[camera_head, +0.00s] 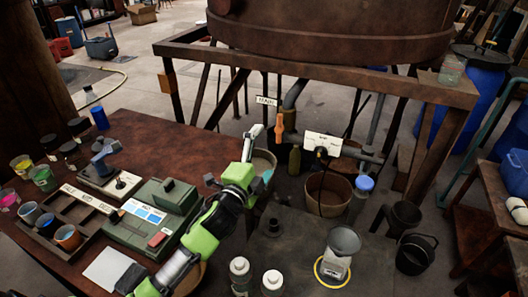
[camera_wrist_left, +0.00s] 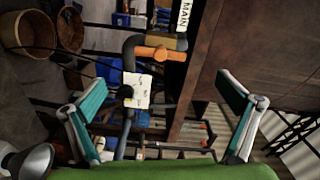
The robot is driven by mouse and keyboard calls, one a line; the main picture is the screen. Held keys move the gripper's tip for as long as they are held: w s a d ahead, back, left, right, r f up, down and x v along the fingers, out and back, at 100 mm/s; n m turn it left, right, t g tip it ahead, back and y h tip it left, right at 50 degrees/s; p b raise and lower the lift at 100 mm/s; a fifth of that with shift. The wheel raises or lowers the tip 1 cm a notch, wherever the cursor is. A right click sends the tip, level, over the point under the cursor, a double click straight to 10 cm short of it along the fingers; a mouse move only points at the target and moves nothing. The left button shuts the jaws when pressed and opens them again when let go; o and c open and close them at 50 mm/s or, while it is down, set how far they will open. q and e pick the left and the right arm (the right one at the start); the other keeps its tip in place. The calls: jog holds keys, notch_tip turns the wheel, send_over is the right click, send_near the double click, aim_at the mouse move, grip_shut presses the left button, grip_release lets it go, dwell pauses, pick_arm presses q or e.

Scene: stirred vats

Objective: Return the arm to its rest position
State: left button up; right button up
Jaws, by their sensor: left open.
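My left arm (camera_head: 205,228), green and dark grey, reaches from the bottom left over the table's right edge. Its left gripper (camera_head: 262,157) is open and empty, with its fingers spread on either side of the left wrist view (camera_wrist_left: 158,105). Ahead of it is an orange handle (camera_head: 280,128) below a "MAIN" tag (camera_head: 266,100). The handle also shows between the fingers' directions in the left wrist view (camera_wrist_left: 158,53), apart from both fingers. My right gripper is not in view.
A large brown vat (camera_head: 330,30) stands on a frame behind. The brown table (camera_head: 150,135) holds a green case (camera_head: 150,220), cups and jars. A white card (camera_head: 322,143) is right of the handle. Bottles, a funnel (camera_head: 344,240) and buckets stand at the right front.

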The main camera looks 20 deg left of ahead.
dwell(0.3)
pick_arm(q)
jog(key=s+f+n+g+y, duration=0.2)
jog(key=s+f+n+g, duration=0.6)
jog(key=s+f, duration=0.75)
jog(key=s+d+f+n+g+h, duration=0.1)
jog(key=s+d+f+n+g, duration=0.15)
jog(key=s, duration=0.95)
jog(key=s+d+f+n+g+h, duration=0.1)
jog(key=s+f+n+g, duration=0.25)
jog(key=s, duration=0.75)
notch_tip(320, 180, down, 24)
jog(key=g, duration=0.2)
jog(key=s+a+f, duration=0.1)
jog(key=s+f, duration=0.7)
jog(key=s, duration=0.1)
jog(key=s+a+f+g, duration=0.1)
jog(key=s+a+f, duration=0.1)
jog(key=s+f, duration=0.7)
jog(key=shift+s+a+f+y, duration=0.2)
jog(key=shift+a+f+y, duration=0.1)
